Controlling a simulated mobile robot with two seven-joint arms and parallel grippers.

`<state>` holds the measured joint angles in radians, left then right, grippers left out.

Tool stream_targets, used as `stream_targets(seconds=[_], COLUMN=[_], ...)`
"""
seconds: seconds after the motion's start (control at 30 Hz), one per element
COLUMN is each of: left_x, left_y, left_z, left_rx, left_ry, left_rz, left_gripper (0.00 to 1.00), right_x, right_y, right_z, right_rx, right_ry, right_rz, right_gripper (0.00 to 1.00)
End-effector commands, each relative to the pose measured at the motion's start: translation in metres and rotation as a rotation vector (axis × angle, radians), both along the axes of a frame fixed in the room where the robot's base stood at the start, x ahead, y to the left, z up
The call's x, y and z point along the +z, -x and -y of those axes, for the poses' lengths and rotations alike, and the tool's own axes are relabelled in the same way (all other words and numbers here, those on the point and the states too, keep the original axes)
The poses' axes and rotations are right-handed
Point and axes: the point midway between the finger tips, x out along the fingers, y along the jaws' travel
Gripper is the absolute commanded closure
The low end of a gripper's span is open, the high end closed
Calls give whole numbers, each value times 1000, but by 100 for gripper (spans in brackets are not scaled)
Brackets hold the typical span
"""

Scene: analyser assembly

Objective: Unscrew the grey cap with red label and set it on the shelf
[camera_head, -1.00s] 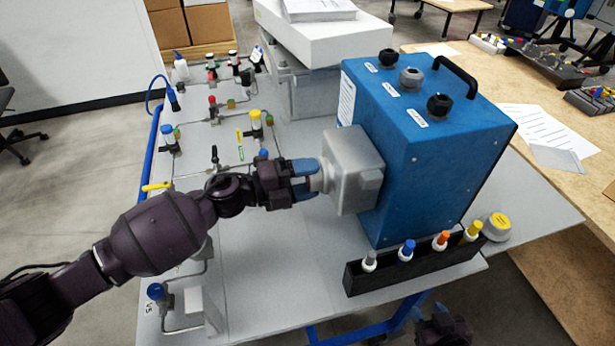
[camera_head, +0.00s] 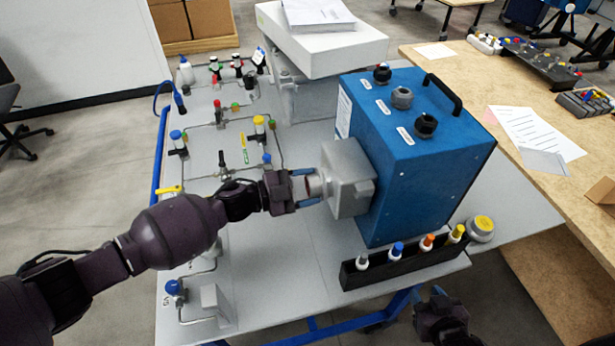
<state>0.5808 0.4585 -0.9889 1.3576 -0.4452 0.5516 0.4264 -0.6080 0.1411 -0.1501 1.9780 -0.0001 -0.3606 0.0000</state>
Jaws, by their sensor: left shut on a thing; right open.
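My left gripper (camera_head: 305,188) is at the left side of the grey housing (camera_head: 348,180) on the blue analyser box (camera_head: 425,170). Its blue-tipped fingers are shut on the grey cap (camera_head: 316,184), which sits at the housing's port. A faint reddish tint shows on the cap; its label is too small to read. The fingers hide part of the cap. My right gripper (camera_head: 442,318) is open and empty at the bottom edge, below the table's front side. I cannot tell which surface is the shelf.
A black rack (camera_head: 405,265) with several colour-capped bottles stands in front of the box. A grey cap with a yellow label (camera_head: 482,228) lies to its right. A panel of valves and tubing (camera_head: 215,145) fills the left of the table. The front-left tabletop (camera_head: 280,270) is clear.

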Motion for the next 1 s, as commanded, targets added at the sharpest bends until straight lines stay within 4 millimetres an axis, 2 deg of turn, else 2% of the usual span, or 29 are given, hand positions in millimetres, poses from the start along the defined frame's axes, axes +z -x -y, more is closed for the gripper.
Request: stream_targets(seconds=[0.03,0.13,0.33,0.8,1.0], left_x=[3,3,0,0,0], left_y=[0,0,-1,-1,-1], left_z=[0,0,-1,-2,-1], left_rx=[0,1,1,0,1], left_ry=[7,33,86,213,241], left_rz=[-55,-186,-450,-1086,-1226], left_gripper=[77,77,77,77,77], right_x=[7,12,-2,2,3], right_y=[2,6,13,11,10], right_z=[0,1,2,1,1], right_rx=[-1,-3,-6,-5,-5], right_ry=[-1,-1,-1,-1,-1], right_rz=[-8,-21,-41,-32,-30], right_gripper=[57,57,57,57,57])
